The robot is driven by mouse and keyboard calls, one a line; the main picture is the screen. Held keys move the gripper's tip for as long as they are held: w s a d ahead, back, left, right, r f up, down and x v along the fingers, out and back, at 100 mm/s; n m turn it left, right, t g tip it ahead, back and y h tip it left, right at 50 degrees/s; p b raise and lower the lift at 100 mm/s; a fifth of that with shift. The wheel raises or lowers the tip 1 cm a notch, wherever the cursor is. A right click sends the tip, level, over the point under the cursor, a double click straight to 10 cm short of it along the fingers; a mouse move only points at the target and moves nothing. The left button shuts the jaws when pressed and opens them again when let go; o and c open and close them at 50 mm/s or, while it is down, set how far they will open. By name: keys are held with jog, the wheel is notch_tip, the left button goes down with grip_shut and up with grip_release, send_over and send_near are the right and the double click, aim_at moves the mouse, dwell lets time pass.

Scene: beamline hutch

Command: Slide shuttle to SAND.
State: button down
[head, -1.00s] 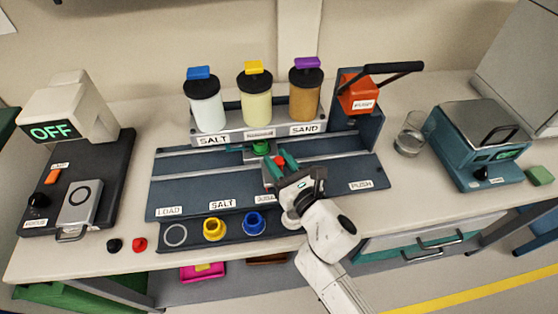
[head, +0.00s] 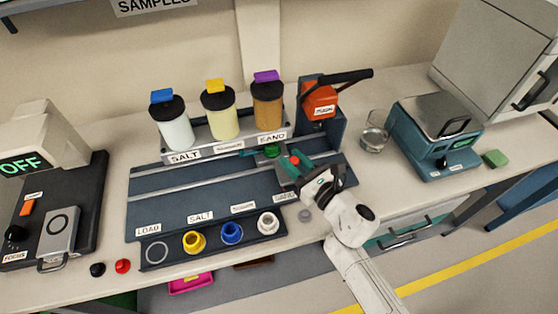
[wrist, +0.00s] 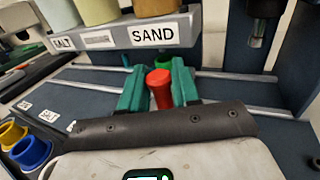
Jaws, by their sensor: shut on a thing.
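The shuttle shows a green part (head: 271,150) on the rails of the dark blue track (head: 200,183), close in front of the SAND label (head: 272,138) and below the brown-filled jar (head: 268,108). Its red knob (wrist: 159,88) stands upright between my teal fingers in the wrist view. My gripper (head: 291,163) is shut on this red knob. In the wrist view the knob is about in line with the SAND label (wrist: 153,34). My fingers and wrist hide much of the shuttle's body.
The SALT jar (head: 173,128) and a pale yellow jar (head: 220,115) stand left of the sand jar. Yellow, blue and white cups (head: 232,233) sit along the front. A glass (head: 375,135) and balance (head: 440,140) are at right.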

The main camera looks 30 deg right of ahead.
jog(key=shift+a, duration=0.1)
jog(key=c, duration=1.1)
grip_release()
jog(key=shift+s+f, duration=0.15)
jog(key=shift+s, duration=0.4)
jog(key=s+b, duration=0.1)
jog(key=s, duration=0.1)
jog(key=s+b, duration=0.1)
jog(key=s, duration=0.2)
jog(key=s+b, duration=0.1)
jog(key=s, duration=0.2)
jog(key=shift+s+d, duration=0.15)
jog(key=shift+d, duration=0.25)
jog(key=shift+s+b, duration=0.35)
jog(key=shift+s, duration=0.3)
